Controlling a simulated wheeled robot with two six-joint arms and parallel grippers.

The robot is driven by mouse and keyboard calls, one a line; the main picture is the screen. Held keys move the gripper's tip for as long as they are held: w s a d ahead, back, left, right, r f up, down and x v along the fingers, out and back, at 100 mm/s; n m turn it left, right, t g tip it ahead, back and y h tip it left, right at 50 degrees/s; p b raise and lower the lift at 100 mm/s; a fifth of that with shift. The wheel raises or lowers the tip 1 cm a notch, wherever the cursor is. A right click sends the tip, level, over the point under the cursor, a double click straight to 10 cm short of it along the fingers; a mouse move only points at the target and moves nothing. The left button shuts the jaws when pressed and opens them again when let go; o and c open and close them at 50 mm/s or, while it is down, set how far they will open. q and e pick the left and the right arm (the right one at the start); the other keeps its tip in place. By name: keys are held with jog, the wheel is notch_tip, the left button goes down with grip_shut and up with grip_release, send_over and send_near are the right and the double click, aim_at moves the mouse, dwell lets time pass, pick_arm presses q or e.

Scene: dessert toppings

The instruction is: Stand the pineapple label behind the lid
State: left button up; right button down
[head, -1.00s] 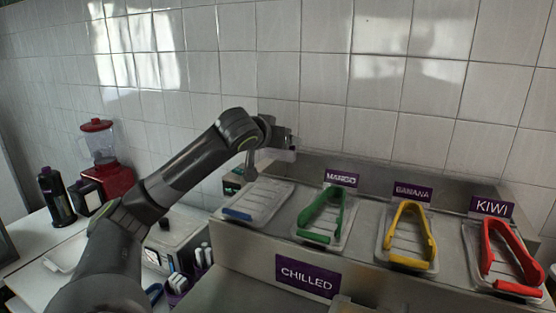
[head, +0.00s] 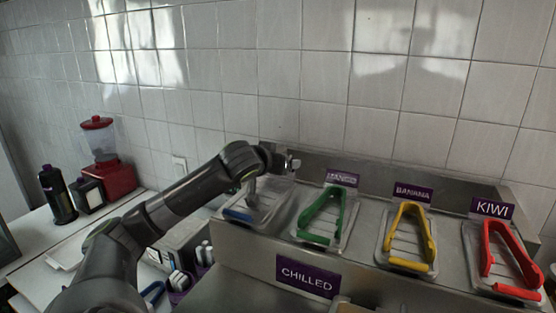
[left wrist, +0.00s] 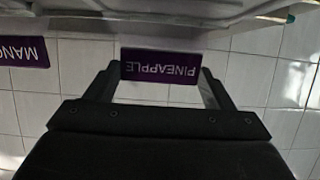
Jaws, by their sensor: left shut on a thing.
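The purple pineapple label (left wrist: 160,66) with white lettering sits between the fingers of my left gripper (left wrist: 160,82) in the left wrist view, where it appears upside down. The gripper is shut on it. In the head view my left gripper (head: 251,190) points down over the back left part of the leftmost clear lid (head: 272,207), which has a blue handle end at its front. The label cannot be made out there. The lid's pale underside or edge spans the top of the left wrist view. My right gripper is not in view.
Lids with green (head: 315,238), yellow (head: 408,264) and red tongs (head: 518,291) stand to the right, with mango (head: 343,179), banana (head: 412,192) and kiwi labels (head: 492,208) behind them. A steel ledge and tiled wall close off the back.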

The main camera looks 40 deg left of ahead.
pick_arm(q)
jog(key=shift+f, duration=0.2)
jog(key=shift+f, duration=0.15)
jog(key=o, duration=1)
